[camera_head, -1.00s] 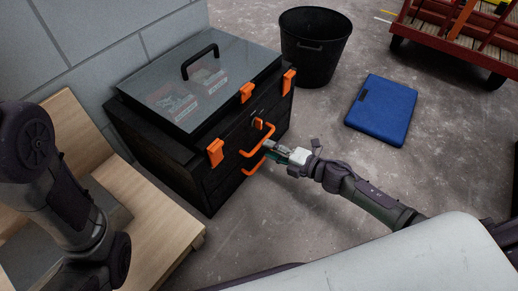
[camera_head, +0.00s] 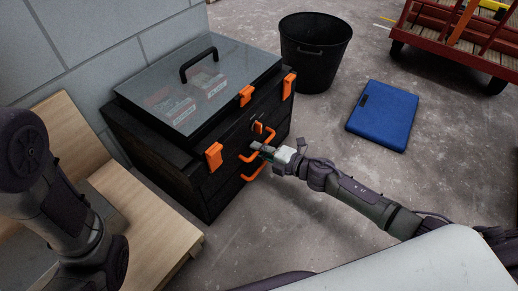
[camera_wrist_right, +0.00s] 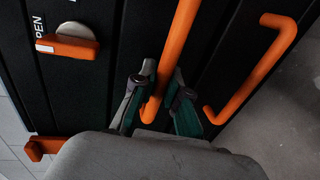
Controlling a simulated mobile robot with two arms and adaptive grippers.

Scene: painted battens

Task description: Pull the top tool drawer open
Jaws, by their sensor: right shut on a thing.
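The black tool chest (camera_head: 155,150) stands against the block wall, with two orange bar handles on its front. The upper handle (camera_head: 267,139) belongs to the top drawer, which looks flush with the front. My right gripper (camera_head: 257,149) is at this handle. In the right wrist view the fingers (camera_wrist_right: 155,98) are on either side of the orange upper handle (camera_wrist_right: 178,45) and shut on it. The lower handle (camera_wrist_right: 245,75) is free beside them. An orange turn latch (camera_wrist_right: 68,47) by partly hidden lettering sits near the upper handle. My left gripper is out of view.
A clear-lidded top case (camera_head: 240,65) with orange clasps sits on the chest. A wooden bench (camera_head: 165,215) is at its left. A black bin (camera_head: 316,60), a blue flat case (camera_head: 384,115) and a red cart (camera_head: 455,50) stand beyond. Grey floor in front is clear.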

